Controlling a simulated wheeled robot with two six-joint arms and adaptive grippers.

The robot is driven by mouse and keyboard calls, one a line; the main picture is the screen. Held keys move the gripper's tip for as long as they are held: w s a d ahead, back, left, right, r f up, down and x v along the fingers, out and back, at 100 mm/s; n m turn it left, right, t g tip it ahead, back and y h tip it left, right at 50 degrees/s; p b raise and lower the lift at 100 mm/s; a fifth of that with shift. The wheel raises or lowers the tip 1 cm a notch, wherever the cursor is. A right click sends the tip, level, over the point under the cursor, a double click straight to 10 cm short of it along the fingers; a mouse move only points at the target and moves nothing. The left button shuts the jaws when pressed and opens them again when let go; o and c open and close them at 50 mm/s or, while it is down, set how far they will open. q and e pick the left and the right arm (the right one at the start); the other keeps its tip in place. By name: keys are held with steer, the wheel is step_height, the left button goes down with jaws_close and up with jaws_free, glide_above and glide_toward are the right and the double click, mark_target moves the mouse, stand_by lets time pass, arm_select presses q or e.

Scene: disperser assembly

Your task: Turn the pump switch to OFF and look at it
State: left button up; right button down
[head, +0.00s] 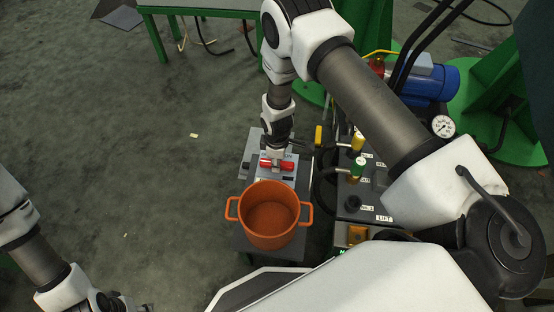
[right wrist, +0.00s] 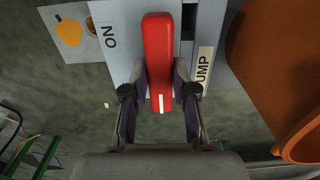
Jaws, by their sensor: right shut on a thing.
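The pump switch is a red lever (right wrist: 158,40) on a light grey panel (right wrist: 125,72), with a white mark near its end. An ON label (right wrist: 110,38) is printed left of the lever in the right wrist view, and a partly hidden PUMP label (right wrist: 204,66) is at its right. No OFF label shows. My right gripper (right wrist: 160,88) is shut on the lever, one finger on each side. In the head view the red lever (head: 288,166) lies crosswise under my right gripper (head: 276,160).
An orange pot (head: 269,216) with two handles stands just in front of the switch. Right of it is a black control panel (head: 352,190) with knobs and labels. A pressure gauge (head: 443,126) and blue motor (head: 436,84) are farther back. The floor at left is mostly clear.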

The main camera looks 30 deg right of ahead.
stand_by(0.4)
steer(key=c, duration=0.9)
jaws_free()
step_height(320, 180, up, 12)
steer(key=shift+f, duration=0.1)
